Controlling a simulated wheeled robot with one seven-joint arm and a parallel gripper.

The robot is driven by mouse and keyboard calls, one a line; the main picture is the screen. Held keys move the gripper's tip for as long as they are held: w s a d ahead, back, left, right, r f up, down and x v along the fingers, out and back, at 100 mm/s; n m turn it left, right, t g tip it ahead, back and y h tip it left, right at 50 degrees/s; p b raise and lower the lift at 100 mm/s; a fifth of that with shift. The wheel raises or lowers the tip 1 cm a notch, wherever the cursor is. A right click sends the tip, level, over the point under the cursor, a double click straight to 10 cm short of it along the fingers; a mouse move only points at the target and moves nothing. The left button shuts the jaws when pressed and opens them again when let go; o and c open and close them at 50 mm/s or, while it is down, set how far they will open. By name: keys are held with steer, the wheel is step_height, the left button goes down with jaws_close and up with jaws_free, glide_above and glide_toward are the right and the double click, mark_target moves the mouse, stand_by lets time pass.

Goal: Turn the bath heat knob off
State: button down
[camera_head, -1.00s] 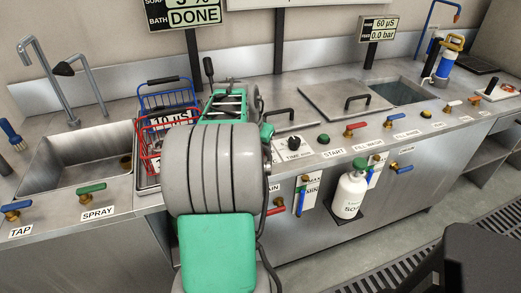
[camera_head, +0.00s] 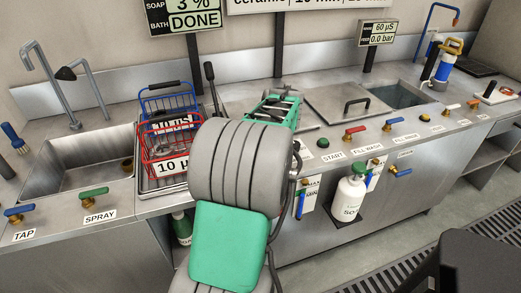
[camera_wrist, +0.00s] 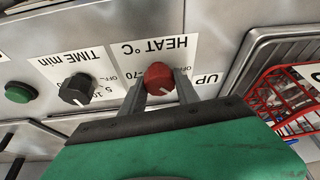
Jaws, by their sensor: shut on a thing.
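The red bath heat knob (camera_wrist: 158,75) shows in the wrist view, on a white plate marked HEAT °C (camera_wrist: 165,50) that appears upside down. My gripper (camera_wrist: 160,88) is shut on this knob, with one grey finger on each side. A pale pointer mark shows on the knob, but I cannot read its exact setting. In the head view my arm hides the knob and my fingertips. The green hand part of my gripper shows beyond the arm, over the counter. The bath display (camera_head: 195,18) reads DONE.
A black TIME knob (camera_wrist: 75,88) and a green button (camera_wrist: 18,92) are beside the heat plate. Red and blue wire baskets (camera_head: 165,130) stand left of my arm. A lidded tank (camera_head: 345,102), several valve handles and a white bottle (camera_head: 350,195) are to the right.

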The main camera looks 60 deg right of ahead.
steer(key=n+y+p, duration=0.1)
steer(key=n, duration=0.2)
steer(key=shift+r+n+t, duration=0.1)
steer(key=shift+n+t, duration=0.2)
steer(key=shift+t, duration=0.1)
steer(key=shift+n+y+p, duration=0.9)
steer(key=shift+n+p, duration=0.05)
steer(key=shift+n, duration=0.95)
steer(key=c, duration=0.9)
jaws_free()
steer(key=p+v, duration=0.1)
steer(key=v, duration=0.6)
steer(key=shift+s+r, duration=0.25)
